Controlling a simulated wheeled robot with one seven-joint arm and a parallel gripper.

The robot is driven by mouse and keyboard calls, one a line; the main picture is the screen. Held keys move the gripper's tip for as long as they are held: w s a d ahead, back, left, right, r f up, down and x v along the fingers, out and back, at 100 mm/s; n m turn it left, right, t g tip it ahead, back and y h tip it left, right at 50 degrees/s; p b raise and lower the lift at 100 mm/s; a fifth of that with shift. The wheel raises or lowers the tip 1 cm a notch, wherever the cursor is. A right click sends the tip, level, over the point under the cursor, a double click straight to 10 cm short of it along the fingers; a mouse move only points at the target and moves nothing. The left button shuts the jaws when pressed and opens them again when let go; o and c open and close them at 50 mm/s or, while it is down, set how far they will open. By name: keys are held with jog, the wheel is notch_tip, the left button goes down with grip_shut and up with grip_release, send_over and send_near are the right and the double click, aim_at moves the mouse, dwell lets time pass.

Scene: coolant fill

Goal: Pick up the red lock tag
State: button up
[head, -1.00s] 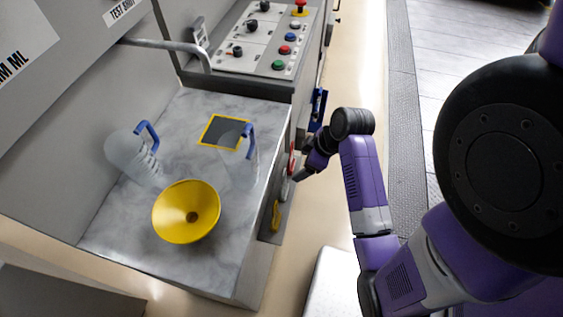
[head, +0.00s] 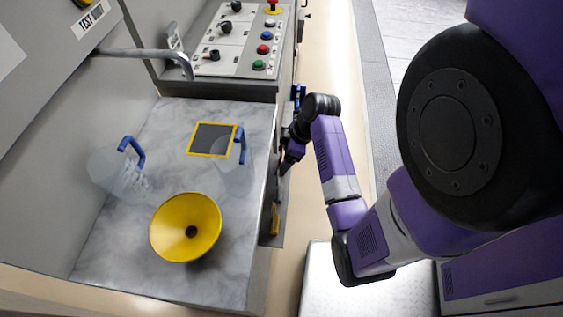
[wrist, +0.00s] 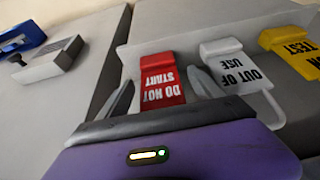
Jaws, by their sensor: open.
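The red lock tag (wrist: 162,80), marked "DO NOT START", hangs on a rack in the wrist view, upside down in the picture. My gripper (wrist: 162,92) is open, with one finger on each side of the red tag's lower part. I cannot tell whether either finger touches it. In the head view my gripper (head: 284,165) is beside the right side of the marble-topped bench, and the red tag is hidden there.
A white "OUT OF USE" tag (wrist: 235,75) hangs close beside the right finger. A yellow tag (wrist: 292,50) hangs further right. A blue-and-grey fitting (wrist: 38,50) is at the left. The bench (head: 120,245) holds a yellow funnel (head: 180,220) and two clear jugs.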

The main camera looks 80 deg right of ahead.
jog(key=shift+w+f, duration=0.15)
jog(key=shift+f, duration=0.2)
jog(key=shift+c, duration=0.3)
jog(key=c, duration=1.4)
jog(key=shift+o, duration=0.2)
